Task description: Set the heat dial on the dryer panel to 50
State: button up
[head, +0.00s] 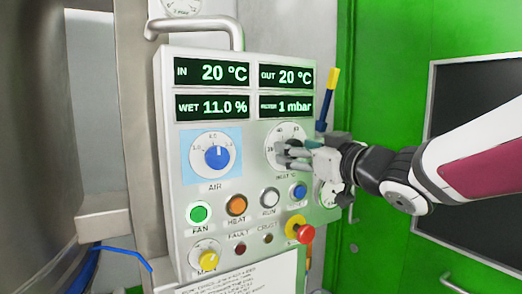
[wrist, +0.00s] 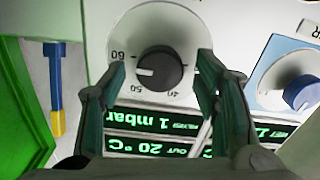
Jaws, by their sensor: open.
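The heat dial is a round white face with a dark knob (wrist: 160,68) in the wrist view, seen upside down. The knob's white mark points left, between the printed 50 and 60. In the head view, the dial face (head: 284,130) is on the right of the dryer panel (head: 240,187), and my gripper covers its knob. My gripper (head: 284,153) is in front of this dial. In the wrist view, its open fingers (wrist: 161,72) lie on either side of the knob, with visible gaps; contact is not seen.
The blue AIR dial (head: 217,157) is left of the heat dial. Several buttons, a red-and-yellow stop knob (head: 300,230) and a yellow knob (head: 207,258) are below. A yellow-and-blue handle (head: 328,100) stands at the panel's right edge, close to my gripper. Displays (head: 286,76) are above.

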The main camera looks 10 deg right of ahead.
jog(key=c, duration=1.1)
jog(key=shift+c, duration=0.2)
jog(key=shift+n, duration=0.3)
jog(key=n+b, duration=0.5)
jog(key=n, duration=0.6)
jog(key=shift+f+b, duration=0.15)
jog(key=shift+b, duration=0.15)
jog(key=o, duration=1.1)
jog(key=shift+o, duration=0.2)
